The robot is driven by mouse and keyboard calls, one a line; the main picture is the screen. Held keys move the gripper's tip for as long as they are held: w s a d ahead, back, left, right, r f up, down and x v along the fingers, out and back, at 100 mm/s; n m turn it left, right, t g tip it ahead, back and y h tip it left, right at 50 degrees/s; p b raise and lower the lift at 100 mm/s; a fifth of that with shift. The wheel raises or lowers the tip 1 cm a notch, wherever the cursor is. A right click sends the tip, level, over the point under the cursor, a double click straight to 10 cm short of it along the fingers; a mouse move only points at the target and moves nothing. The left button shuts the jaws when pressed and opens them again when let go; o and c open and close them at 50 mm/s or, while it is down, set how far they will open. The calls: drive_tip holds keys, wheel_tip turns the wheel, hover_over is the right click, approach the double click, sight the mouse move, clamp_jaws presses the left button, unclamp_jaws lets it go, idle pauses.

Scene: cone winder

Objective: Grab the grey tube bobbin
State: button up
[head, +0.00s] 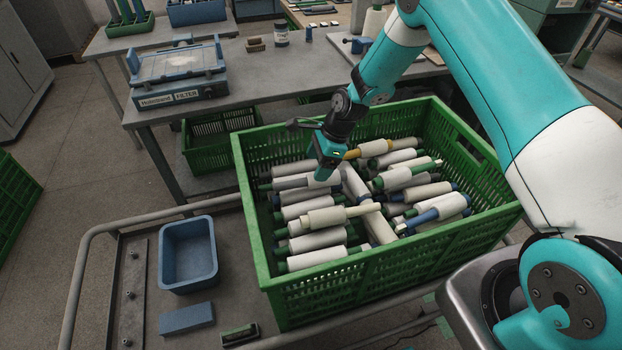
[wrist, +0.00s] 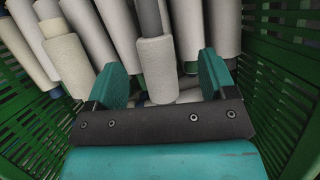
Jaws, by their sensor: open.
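The grey tube bobbin has a bare grey tube (wrist: 150,18) and a short off-white yarn body (wrist: 157,68). In the wrist view it lies between the fingers, yarn end toward my gripper (wrist: 163,75). My gripper is open and empty, with one teal finger on each side of it; I cannot tell whether the fingertips are above it or down beside it. In the head view my gripper (head: 325,165) is low over the left back part of the green crate (head: 350,283).
Many other bobbins with green, blue and yellow tubes lie crowded around it. A yellow-tubed bobbin (head: 370,149) lies close right of my gripper. The crate walls rise on all sides. A blue bin (head: 188,255) and a blue block (head: 187,319) sit left of the crate.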

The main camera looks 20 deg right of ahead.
sight(311, 175)
drive_tip(key=x, duration=0.1)
drive_tip(key=p+x, duration=0.1)
drive_tip(key=x, duration=0.3)
drive_tip(key=shift+s+f+p, duration=0.1)
drive_tip(key=shift+s+p, duration=0.25)
drive_tip(key=c, duration=1)
